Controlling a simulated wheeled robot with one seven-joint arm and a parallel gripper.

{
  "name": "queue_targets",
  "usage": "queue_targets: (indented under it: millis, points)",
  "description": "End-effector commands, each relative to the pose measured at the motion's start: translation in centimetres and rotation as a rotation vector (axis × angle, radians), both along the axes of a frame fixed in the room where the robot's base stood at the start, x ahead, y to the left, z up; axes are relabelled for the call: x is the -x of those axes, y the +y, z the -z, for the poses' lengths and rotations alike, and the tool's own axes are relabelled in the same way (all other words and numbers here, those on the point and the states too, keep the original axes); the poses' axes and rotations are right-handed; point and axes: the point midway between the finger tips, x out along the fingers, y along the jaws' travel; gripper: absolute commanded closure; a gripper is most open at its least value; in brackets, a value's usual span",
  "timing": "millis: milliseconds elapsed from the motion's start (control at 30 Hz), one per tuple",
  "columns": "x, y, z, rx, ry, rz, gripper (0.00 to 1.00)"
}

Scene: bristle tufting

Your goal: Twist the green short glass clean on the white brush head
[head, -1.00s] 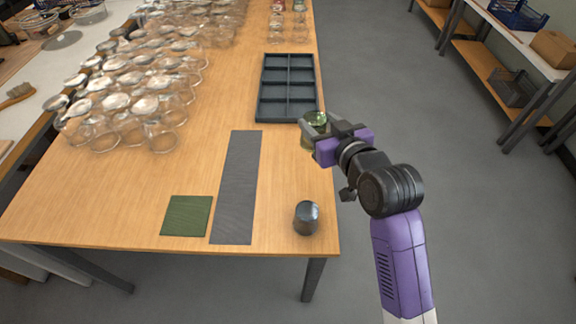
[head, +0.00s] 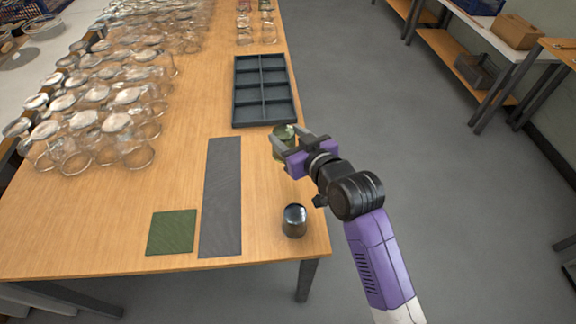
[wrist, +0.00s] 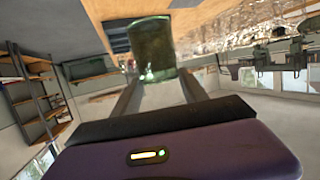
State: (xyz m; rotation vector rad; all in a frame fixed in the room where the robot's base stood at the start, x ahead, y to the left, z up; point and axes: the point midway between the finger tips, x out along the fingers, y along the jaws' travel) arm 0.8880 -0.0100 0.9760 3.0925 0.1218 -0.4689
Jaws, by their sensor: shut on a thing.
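My gripper (head: 288,142) is shut on the green short glass (head: 284,133), above the right edge of the table, near the front right corner of the dark tray. In the wrist view the green glass (wrist: 151,48) sits between the two fingers; it is see-through and looks empty. I cannot make out a white brush head in either view. A small dark, shiny cylinder (head: 294,220) stands at the table's front right corner, apart from my gripper; I cannot tell what it is.
The wooden table (head: 120,220) holds a dark compartment tray (head: 235,110), a long grey mat (head: 222,195) and a green square mat (head: 172,232). Many clear glasses (head: 130,145) crowd its left side. Grey floor (head: 400,120) lies open to the right, with a shelf bench (head: 460,65) beyond.

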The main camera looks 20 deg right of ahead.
Motion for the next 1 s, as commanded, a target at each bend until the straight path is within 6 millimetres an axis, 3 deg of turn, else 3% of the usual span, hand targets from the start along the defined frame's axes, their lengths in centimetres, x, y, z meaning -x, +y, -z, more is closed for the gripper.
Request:
queue_targets:
  millis: [100, 300, 467, 733, 1000]
  points:
    - [0.1, 0.0, 3.0, 0.001, 0.004, 0.000, 1.00]
    - [0.0, 0.0, 6.0, 0.000, 0.000, 0.000, 1.00]
    - [0.0, 0.0, 7.0, 0.001, -0.001, 0.000, 1.00]
    - [0.0, 0.0, 10.5, 0.000, -0.001, 0.000, 1.00]
    - [0.0, 0.0, 10.8, 0.000, -0.003, 0.001, 1.00]
